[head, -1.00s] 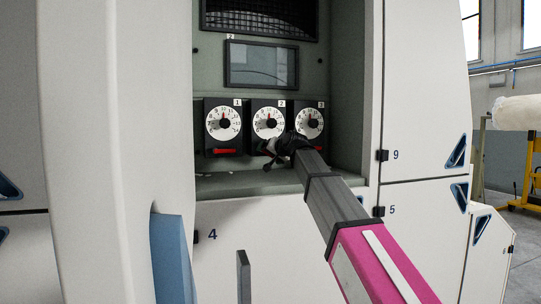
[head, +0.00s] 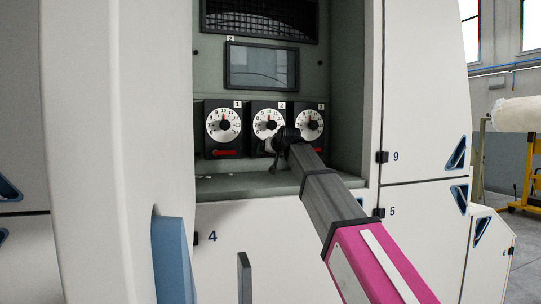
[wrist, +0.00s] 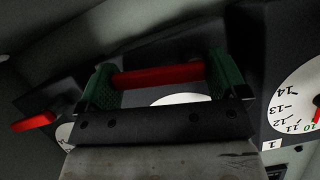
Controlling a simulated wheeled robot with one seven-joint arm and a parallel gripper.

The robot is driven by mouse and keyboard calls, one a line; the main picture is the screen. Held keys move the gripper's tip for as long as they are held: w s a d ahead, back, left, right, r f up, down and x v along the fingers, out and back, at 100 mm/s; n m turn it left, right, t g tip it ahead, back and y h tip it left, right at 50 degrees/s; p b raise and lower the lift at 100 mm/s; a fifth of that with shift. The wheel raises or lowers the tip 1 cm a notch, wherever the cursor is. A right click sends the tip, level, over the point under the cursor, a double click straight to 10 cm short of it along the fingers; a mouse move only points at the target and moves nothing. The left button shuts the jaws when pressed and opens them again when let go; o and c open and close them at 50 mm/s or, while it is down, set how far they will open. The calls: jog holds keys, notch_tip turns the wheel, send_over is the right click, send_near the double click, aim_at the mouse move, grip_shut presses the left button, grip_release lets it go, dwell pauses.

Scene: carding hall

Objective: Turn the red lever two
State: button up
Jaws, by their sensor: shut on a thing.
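The middle panel, marked 2 (head: 257,110), carries a white dial (head: 268,123). My gripper (head: 280,143) is in front of the lower part of this panel and hides its lever in the head view. In the wrist view, the red lever two (wrist: 158,77) lies between the green pads of my gripper (wrist: 167,80), which is shut on it, one pad at each end. The lever looks nearly level in that picture. Part of the white dial shows just behind it.
Dial one (head: 223,124) with its red lever (head: 225,153) is to the left, and dial three (head: 309,123) to the right. A neighbouring red lever (wrist: 33,122) shows left in the wrist view. A screen (head: 261,66) is above. The recess has side walls and a ledge (head: 235,184).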

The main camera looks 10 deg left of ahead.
jog(key=shift+d+r+n+h, duration=0.1)
jog(key=shift+r+n+h, duration=0.15)
jog(key=shift+n+h, duration=0.35)
dwell(0.3)
jog(key=o, duration=1)
jog(key=shift+c, duration=0.2)
jog(key=v, duration=1.1)
jog(key=shift+f, duration=0.25)
